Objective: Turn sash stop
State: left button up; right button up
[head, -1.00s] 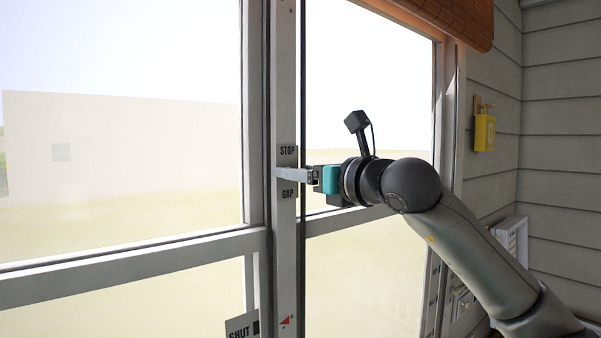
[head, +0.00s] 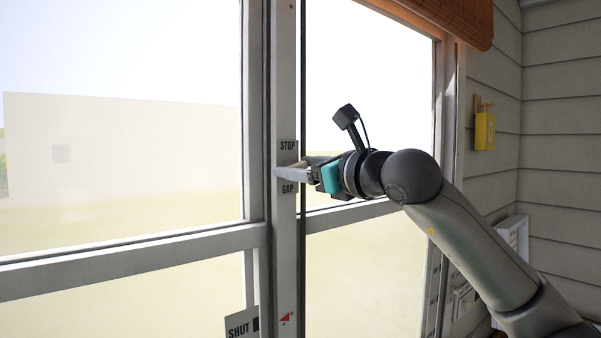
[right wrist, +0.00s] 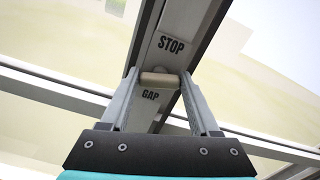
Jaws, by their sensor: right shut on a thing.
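The sash stop is a small tan piece (right wrist: 159,79) on the pale window post (head: 285,230), between the black STOP label (right wrist: 171,44) and the GAP label (right wrist: 150,96). My right gripper (head: 292,173) reaches the post from the right at these labels. In the right wrist view its two fingertips (right wrist: 160,82) are shut on the stop, which spans the space between them. My left gripper is not in view.
Glass panes and a white cross rail (head: 130,258) lie left of the post. A SHUT label (head: 240,326) and a red arrow mark (head: 286,318) are lower down. An orange blind (head: 445,15) hangs above.

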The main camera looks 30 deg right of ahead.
jog(key=n+b, duration=0.1)
jog(key=n, duration=0.2)
jog(key=shift+n, duration=0.4)
jog(key=shift+a+f+n+b, duration=0.1)
jog(key=shift+n+b, duration=0.15)
jog(key=shift+n, duration=2.5)
jog(key=shift+a+f+n+b, duration=0.1)
jog(key=shift+n+b, duration=0.1)
jog(key=shift+n, duration=2.55)
jog(key=o, duration=1.4)
jog(key=shift+c, duration=0.2)
jog(key=s+d+b, duration=0.1)
jog(key=s+b, duration=0.7)
jog(key=s, duration=0.7)
jog(key=shift+s+d+b, duration=0.15)
jog(key=shift+b, duration=0.25)
